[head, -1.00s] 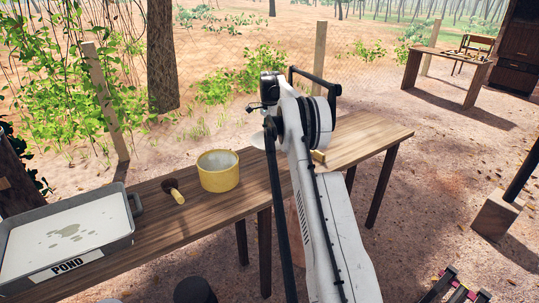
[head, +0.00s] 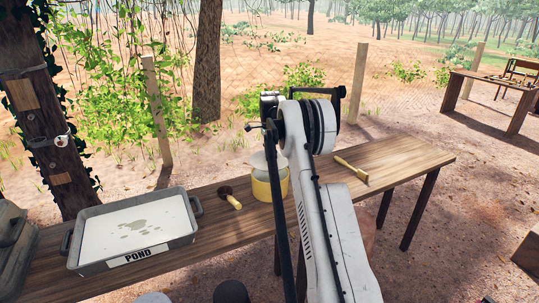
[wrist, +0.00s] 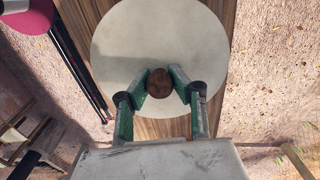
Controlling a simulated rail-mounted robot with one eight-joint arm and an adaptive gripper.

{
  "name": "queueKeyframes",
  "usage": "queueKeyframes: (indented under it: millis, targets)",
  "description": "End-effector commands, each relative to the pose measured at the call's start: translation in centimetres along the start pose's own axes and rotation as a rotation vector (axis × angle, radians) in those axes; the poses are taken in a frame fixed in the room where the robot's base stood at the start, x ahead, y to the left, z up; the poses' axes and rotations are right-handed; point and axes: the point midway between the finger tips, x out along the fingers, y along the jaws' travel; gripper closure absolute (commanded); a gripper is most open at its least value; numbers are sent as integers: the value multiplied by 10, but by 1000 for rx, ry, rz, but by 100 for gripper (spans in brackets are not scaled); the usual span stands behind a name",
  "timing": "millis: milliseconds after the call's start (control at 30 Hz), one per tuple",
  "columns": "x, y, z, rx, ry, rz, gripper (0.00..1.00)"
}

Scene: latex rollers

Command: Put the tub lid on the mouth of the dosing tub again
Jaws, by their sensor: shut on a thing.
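The tub lid (wrist: 160,35) is a pale round disc with a brown knob (wrist: 160,82). My gripper (wrist: 160,88) is shut on the knob, one green finger at each side. In the head view the lid (head: 260,160) shows partly beside my arm, over the yellow dosing tub (head: 262,190). The tub stands upright on the bench and is partly hidden behind my arm. In the wrist view the lid hides what is beneath it, and no tub shows. I cannot tell whether the lid touches the tub's rim.
The wooden bench (head: 410,158) also holds a grey tray marked POND (head: 75,250) at left, a dark-headed brush (head: 233,202) just left of the tub, and a yellow-handled tool (head: 352,170) to the right. The bench's right end is clear.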

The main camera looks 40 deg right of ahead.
Motion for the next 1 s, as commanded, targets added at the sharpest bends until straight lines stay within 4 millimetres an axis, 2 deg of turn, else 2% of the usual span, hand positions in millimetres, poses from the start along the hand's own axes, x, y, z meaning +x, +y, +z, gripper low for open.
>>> queueKeyframes:
  millis: [400, 800, 1000]
  targets:
    - [3, 0, 0, -1, 0, 1, 100]
    - [35, 0, 0, -1, 0, 1, 100]
    - [43, 0, 0, -1, 0, 1, 100]
